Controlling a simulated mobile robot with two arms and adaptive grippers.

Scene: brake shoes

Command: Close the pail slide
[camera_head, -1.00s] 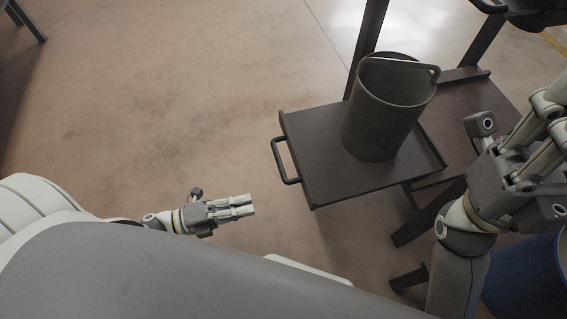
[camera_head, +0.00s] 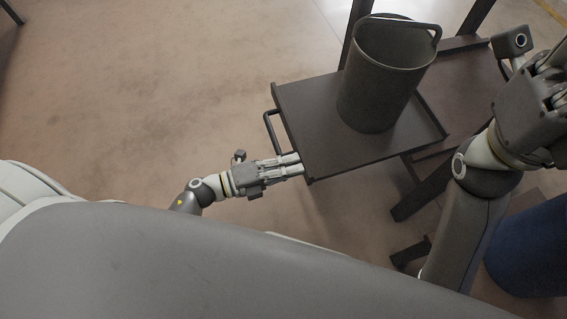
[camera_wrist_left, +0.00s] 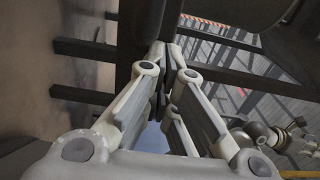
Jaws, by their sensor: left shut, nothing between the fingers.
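The pail slide (camera_head: 318,140) is a dark flat tray pulled out from a dark frame, with a bar handle (camera_head: 268,132) on its left edge. A grey pail (camera_head: 378,85) with a raised bail stands upright on it. My left gripper (camera_head: 301,164) is shut and empty, its fingertips at the slide's near left corner by the handle's lower end. I cannot tell whether they touch. In the left wrist view the closed fingers (camera_wrist_left: 163,80) point at dark bars. My right gripper is at the right edge, its fingers largely cut off.
The dark frame (camera_head: 466,45) with its uprights stands behind and right of the slide. A blue barrel (camera_head: 530,250) stands at the lower right, below my right arm. The floor (camera_head: 130,90) left of the slide is clear.

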